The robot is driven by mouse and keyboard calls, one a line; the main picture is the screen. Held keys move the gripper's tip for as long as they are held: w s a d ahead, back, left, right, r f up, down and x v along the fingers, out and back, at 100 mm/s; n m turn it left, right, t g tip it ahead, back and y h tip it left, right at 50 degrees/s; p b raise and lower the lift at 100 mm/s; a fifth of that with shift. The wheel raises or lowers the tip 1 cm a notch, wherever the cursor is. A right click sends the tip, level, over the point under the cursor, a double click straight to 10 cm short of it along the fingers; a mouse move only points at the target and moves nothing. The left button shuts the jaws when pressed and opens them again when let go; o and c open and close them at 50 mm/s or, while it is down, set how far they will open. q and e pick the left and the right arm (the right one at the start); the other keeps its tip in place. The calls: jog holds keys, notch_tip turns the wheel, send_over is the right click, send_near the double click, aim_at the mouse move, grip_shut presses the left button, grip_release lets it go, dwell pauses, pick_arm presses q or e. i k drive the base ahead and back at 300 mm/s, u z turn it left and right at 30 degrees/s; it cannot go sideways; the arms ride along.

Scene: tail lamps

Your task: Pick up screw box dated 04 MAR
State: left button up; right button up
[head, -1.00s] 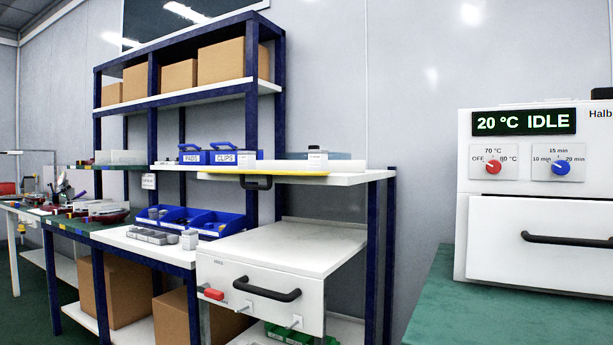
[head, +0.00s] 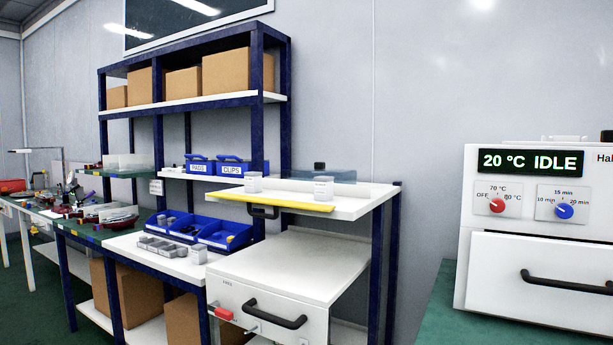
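The dates on the labels are too small to read, so I cannot tell which box says 04 MAR. Neither of my grippers is in view.
Blue bins marked PADS (head: 200,167) and CLIPS (head: 231,168) stand behind the top shelf (head: 352,206). A yellow strip (head: 270,202) runs along its front edge. Below is a white drawer unit (head: 285,268). An oven reading 20 °C IDLE (head: 500,250) stands on the right.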

aim_at(324, 186)
jog(key=k, duration=1.1)
jog(key=u, duration=0.4)
jog(key=i, duration=1.55)
jog(key=z, duration=0.4)
